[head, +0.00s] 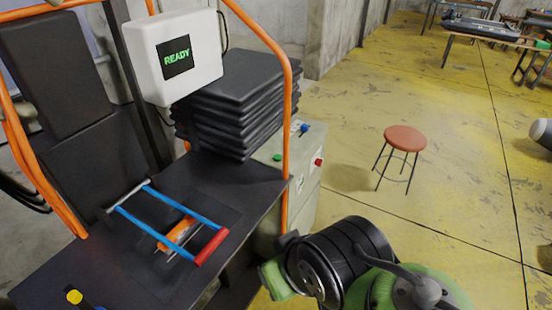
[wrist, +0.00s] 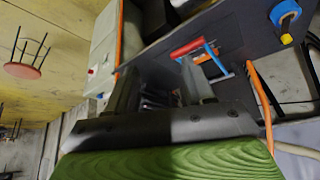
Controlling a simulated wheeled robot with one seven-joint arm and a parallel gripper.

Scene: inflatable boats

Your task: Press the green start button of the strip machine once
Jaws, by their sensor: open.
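The strip machine shows in the head view as a black table (head: 75,275) with an orange tube frame (head: 288,110) and a pale cabinet (head: 306,185) at its right. My gripper (wrist: 158,72) is open and empty in the wrist view, apart from the buttons. In the head view my arm is at bottom right, below the cabinet. I cannot make out the green button in the wrist view.
A white box with a READY display (head: 178,57) hangs above a stack of black sheets (head: 235,95). A blue-railed tool with a red handle (head: 211,247) lies on the table. A red stool (head: 405,138) stands on open yellow floor.

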